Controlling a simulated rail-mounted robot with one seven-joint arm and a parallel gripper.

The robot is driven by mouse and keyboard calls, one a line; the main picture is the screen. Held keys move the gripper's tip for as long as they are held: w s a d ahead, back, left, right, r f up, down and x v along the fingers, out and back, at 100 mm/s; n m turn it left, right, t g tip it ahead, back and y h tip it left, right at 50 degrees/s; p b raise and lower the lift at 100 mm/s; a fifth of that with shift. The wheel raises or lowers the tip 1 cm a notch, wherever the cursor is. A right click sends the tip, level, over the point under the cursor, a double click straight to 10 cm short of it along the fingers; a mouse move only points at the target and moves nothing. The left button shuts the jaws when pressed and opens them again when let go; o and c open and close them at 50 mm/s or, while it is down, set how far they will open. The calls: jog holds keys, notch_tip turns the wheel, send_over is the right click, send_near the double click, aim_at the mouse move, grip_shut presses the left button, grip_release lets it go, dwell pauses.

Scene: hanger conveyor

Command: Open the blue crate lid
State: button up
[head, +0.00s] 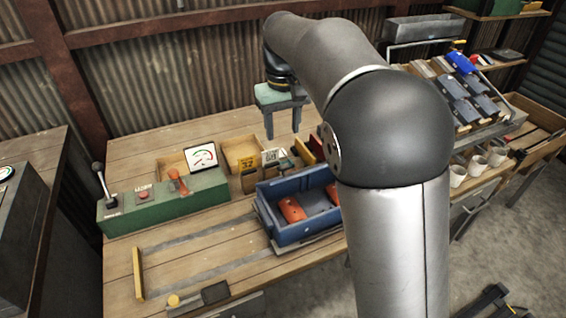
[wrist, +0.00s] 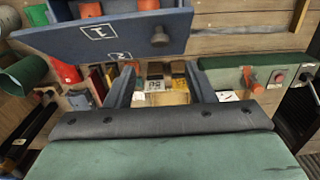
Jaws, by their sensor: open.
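The blue crate (head: 290,234) stands on the workbench, and its top shows open with orange-red pieces (head: 292,209) inside. In the wrist view a blue panel (wrist: 125,40) with the marks 1 and 2 and a dark round knob (wrist: 160,36) lies at the top; I cannot tell whether it is the lid or a crate wall. Red pieces show beyond it. My gripper (head: 284,124) points down behind the crate, above small bins, apart from the crate. In the wrist view its two fingers are spread with nothing between them. My arm hides the crate's right end.
A green control box (head: 165,200) with a lever and gauge stands left of the crate. Wooden bins (head: 240,153) with small parts sit behind it. White mugs (head: 476,163) and a tilted parts rack (head: 465,95) are at right. The bench's front left is mostly clear.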

notch_tip(320, 180, down, 11)
jog(key=shift+f, duration=0.15)
grip_shut()
